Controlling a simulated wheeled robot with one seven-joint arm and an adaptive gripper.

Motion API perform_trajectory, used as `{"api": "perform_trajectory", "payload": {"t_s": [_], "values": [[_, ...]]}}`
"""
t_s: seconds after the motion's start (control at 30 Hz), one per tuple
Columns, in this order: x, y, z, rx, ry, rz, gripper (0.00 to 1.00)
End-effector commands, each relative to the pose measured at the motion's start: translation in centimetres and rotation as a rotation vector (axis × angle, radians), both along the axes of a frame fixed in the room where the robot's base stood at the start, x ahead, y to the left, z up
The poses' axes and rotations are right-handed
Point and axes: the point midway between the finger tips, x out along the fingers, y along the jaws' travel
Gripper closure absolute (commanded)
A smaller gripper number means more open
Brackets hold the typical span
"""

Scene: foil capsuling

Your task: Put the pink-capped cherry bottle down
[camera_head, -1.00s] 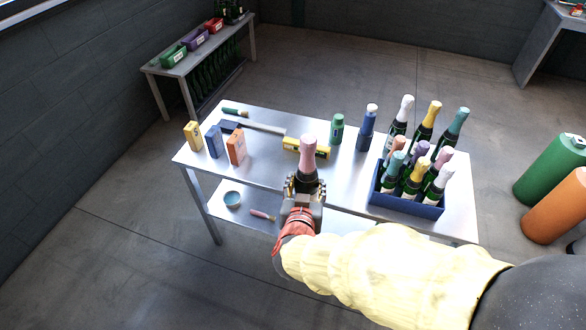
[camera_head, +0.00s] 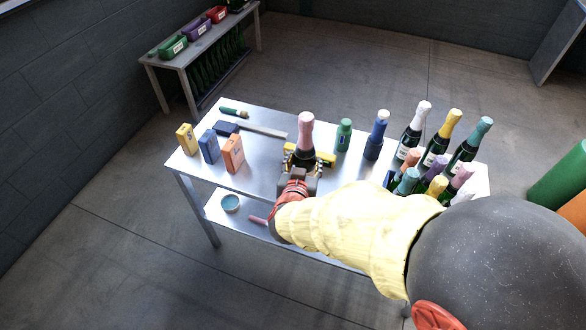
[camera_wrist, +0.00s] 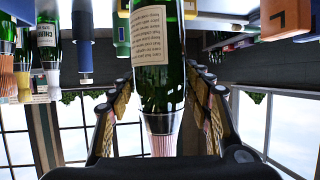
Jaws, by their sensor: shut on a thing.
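The pink-capped bottle (camera_head: 306,131) is upright over the middle of the table (camera_head: 255,172) in the head view. My gripper (camera_head: 301,166) is shut around its dark glass below the pink foil. In the wrist view, which is upside down, the green bottle (camera_wrist: 158,90) stands between my fingers (camera_wrist: 160,105), with its cream label turned to the camera and pink foil at the bottom of the picture. My gripper hides the bottle's base in the head view, so I cannot tell if it touches the table.
A yellow level (camera_head: 325,158) lies just behind the bottle. Yellow, blue and orange boxes (camera_head: 232,154) stand at left. Green and blue bottles (camera_head: 374,138) stand to the right, then several capped bottles (camera_head: 436,140). The front left tabletop is clear.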

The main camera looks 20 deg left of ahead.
Motion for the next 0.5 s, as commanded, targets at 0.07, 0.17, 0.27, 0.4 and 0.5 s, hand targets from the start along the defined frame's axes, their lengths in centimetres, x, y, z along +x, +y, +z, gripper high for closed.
{"api": "perform_trajectory", "payload": {"t_s": [0.07, 0.17, 0.27, 0.4, 0.5], "values": [[1.4, 1.1, -0.8, 0.003, -0.006, -0.001, 1.0], [2.9, 2.3, -1.6, 0.003, -0.006, -0.001, 1.0], [3.9, 3.1, -3.5, 0.001, -0.004, -0.001, 1.0], [5.1, 4.1, -5.1, 0.003, -0.006, -0.001, 1.0], [5.6, 4.5, -5.8, 0.003, -0.006, -0.001, 1.0]]}}
